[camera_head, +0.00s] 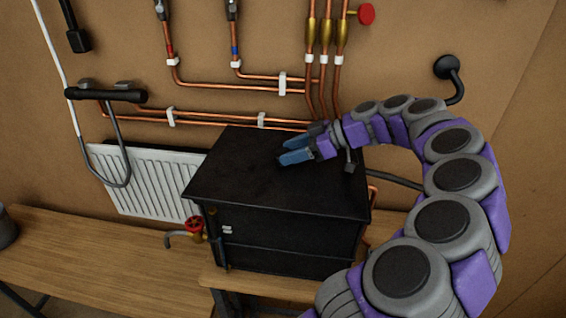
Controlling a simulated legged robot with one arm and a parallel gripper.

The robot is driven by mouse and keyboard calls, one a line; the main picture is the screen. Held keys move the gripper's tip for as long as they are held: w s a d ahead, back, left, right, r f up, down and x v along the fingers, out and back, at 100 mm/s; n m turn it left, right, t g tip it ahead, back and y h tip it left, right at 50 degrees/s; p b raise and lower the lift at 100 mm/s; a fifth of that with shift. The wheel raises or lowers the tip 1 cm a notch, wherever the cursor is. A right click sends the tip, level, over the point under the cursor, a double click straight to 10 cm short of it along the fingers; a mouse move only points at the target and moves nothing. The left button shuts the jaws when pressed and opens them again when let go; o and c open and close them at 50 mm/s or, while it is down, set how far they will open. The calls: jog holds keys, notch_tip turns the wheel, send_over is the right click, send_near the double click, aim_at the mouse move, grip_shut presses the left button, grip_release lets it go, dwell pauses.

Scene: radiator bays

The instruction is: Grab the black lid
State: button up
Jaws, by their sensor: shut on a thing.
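The black lid (235,175) is the broad flat top of a black box (285,240) in the middle of the view. It lies level over the box, and I see no clear gap between them. My gripper (305,143) reaches in from the right over the lid's back part. Its two blue fingers are shut on the lid, with some space between their tips. The part held between the fingers is hidden from this angle.
The box stands on a wooden bench (90,255). A red-handled valve (194,225) is at its left front. A white radiator (150,180) stands behind left. Copper pipes (220,118) run along the wall behind. A black knob-ended arm (447,68) juts out at right.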

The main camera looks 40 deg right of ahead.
jog(key=shift+s+d+f, duration=0.1)
jog(key=shift+d, duration=1)
jog(key=shift+d+r, duration=0.3)
jog(key=a+r, duration=0.3)
jog(key=shift+a+r+b, duration=0.1)
jog(key=shift+r+b, duration=0.1)
jog(key=shift+b, duration=0.1)
jog(key=shift+a, duration=0.3)
